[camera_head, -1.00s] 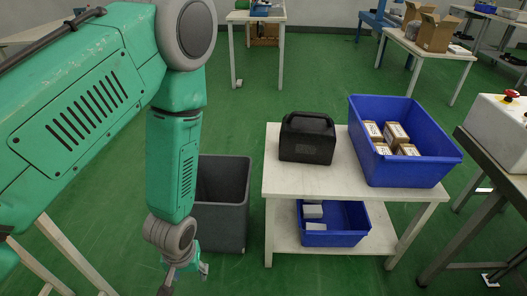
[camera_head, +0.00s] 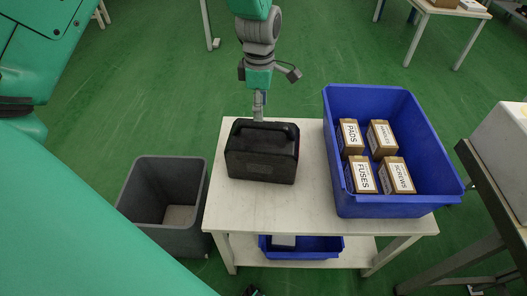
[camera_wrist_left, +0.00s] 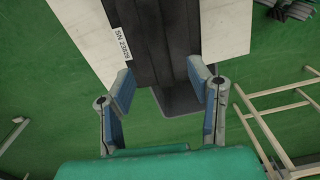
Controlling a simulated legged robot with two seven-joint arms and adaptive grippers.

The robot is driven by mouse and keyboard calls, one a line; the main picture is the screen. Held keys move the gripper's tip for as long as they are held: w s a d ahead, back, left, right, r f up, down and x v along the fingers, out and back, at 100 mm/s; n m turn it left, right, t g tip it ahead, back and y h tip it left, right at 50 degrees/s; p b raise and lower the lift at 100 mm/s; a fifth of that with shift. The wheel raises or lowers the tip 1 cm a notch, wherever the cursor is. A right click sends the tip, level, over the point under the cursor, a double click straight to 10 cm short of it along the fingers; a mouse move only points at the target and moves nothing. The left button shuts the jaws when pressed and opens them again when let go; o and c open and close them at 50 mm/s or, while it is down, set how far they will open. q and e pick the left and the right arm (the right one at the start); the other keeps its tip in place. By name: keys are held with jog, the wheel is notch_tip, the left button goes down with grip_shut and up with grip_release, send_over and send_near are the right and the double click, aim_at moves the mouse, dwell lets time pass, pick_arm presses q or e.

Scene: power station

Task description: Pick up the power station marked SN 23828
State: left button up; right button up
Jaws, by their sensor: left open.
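The black power station (camera_head: 262,165) stands upright on the white table (camera_head: 310,205), near its left side, with its handle on top. In the left wrist view a white label (camera_wrist_left: 121,40) reading SN 23828 lies on the dark body of the power station (camera_wrist_left: 165,45). My left gripper (camera_head: 259,105) points down at the far edge of the power station's top. In the wrist view its fingers (camera_wrist_left: 163,88) are open, with dark surface showing between and beyond them. I cannot tell whether they touch it. My right gripper is not clearly seen.
A blue crate (camera_head: 335,190) with several labelled boxes stands right of the power station. A grey bin (camera_head: 135,200) is left of the table. Another blue crate (camera_head: 315,252) sits on the lower shelf. A machine bench (camera_head: 480,185) is at the far right.

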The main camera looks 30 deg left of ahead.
aim_at(264, 123)
pick_arm(q)
jog(key=shift+w+d+f, duration=0.1)
jog(key=shift+d+f, duration=0.05)
jog(key=shift+f, duration=0.6)
jog(key=shift+d+f, duration=0.1)
jog(key=shift+f, duration=0.6)
jog(key=f, duration=0.2)
jog(key=f+b, duration=0.1)
jog(key=f, duration=0.1)
jog(key=shift+w+f, duration=0.2)
jog(key=shift+f, duration=0.15)
jog(key=shift+r, duration=0.1)
jog(key=shift+c, duration=0.9)
jog(key=shift+d, duration=0.1)
grip_shut()
jog(key=shift+w+r, duration=0.1)
